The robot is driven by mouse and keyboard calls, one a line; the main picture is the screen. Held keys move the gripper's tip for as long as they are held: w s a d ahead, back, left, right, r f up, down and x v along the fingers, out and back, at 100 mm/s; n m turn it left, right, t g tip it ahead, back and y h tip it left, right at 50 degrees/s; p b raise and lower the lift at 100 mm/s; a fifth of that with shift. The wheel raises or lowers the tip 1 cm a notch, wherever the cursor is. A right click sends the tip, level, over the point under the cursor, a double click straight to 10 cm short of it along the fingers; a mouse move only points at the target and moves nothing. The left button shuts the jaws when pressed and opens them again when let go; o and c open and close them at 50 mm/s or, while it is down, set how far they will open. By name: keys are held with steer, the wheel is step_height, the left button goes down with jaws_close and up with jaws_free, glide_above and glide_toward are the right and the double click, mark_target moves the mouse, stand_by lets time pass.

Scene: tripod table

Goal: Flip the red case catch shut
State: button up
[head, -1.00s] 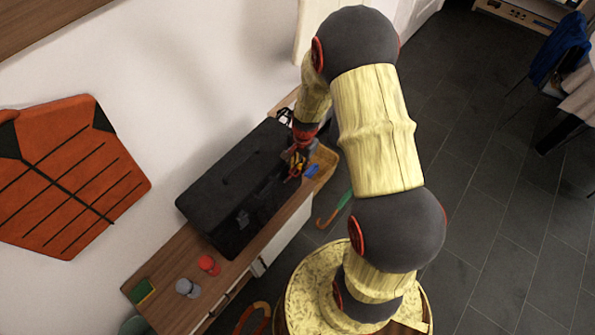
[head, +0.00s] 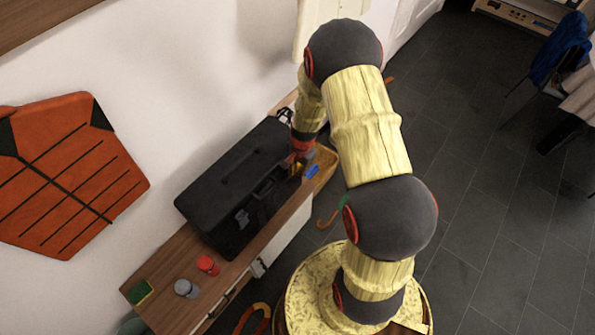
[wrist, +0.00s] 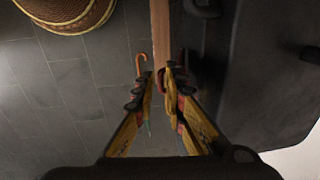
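The black case (head: 225,185) stands on the wooden bench top in the head view, with a dark catch (head: 242,217) on its near side. The case's dark side (wrist: 265,70) fills the right of the wrist view. I cannot make out a red catch; my arm and gripper cover the case's far front corner. My gripper (head: 298,168) is beside that corner in the head view. In the wrist view its yellow and black fingers (wrist: 157,78) are slightly apart, with no held thing visible between them.
A wooden bench (head: 170,262) carries a red cup (head: 207,265), a grey cup (head: 186,288) and a green and yellow block (head: 140,292). A yellowish tray (head: 325,165) with a blue item (head: 312,172) lies close by my gripper. An orange-handled cane (wrist: 140,62) is below. Open floor lies right.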

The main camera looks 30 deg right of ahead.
jaws_close()
steer(key=shift+c, duration=0.2)
jaws_free()
steer(key=o, duration=0.4)
steer(key=shift+c, duration=0.2)
steer(key=shift+o, duration=0.4)
step_height(320, 180, up, 12)
steer(key=s, duration=0.1)
steer(key=shift+d, duration=0.2)
